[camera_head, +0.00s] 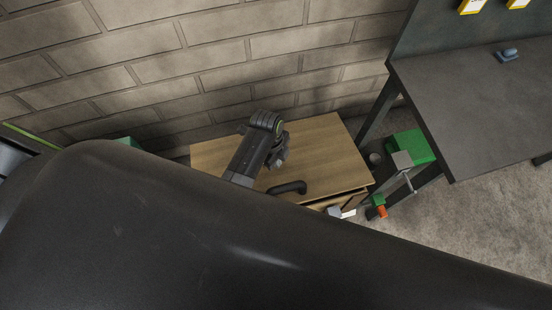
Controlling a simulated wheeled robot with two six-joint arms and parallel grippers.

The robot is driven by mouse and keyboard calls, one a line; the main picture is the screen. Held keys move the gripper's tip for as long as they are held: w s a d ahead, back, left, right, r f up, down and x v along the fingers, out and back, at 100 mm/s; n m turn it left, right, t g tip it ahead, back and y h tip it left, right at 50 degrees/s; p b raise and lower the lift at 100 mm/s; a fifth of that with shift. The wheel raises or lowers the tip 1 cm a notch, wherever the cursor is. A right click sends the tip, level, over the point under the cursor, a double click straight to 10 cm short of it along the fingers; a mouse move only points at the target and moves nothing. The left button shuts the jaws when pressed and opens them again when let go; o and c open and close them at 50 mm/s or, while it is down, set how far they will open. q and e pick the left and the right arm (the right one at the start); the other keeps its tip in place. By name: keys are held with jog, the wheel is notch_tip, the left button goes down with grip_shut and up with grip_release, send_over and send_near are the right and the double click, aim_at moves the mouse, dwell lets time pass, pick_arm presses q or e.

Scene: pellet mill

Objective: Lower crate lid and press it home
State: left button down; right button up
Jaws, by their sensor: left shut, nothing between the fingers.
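The wooden crate lid (325,150) is a light brown flat panel in the middle of the view, near the brick wall. A dark handle (290,188) shows by its near edge. Part of the crate (352,203) shows under the lid's right corner. I cannot tell whether the lid is fully seated. My left gripper (279,160) is shut and empty, over the lid's middle; whether it touches the lid is unclear. A large dark part of my own body hides the near side of the crate. My right gripper is not in view.
A dark workbench (480,105) stands at the right, with a small blue-grey object (507,54) on it. A green box (408,148) and a clamp-like tool with an orange end (381,212) are right of the crate. The brick wall (200,60) closes the back. Floor (470,215) at the right is clear.

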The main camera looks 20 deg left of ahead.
aim_at(276, 170)
pick_arm(q)
jog(key=shift+f+b, duration=2.15)
jog(key=shift+f, duration=1.35)
jog(key=shift+r, duration=0.1)
notch_tip(276, 170, up, 6)
jog(key=p, duration=0.7)
jog(key=shift+r, duration=1.5)
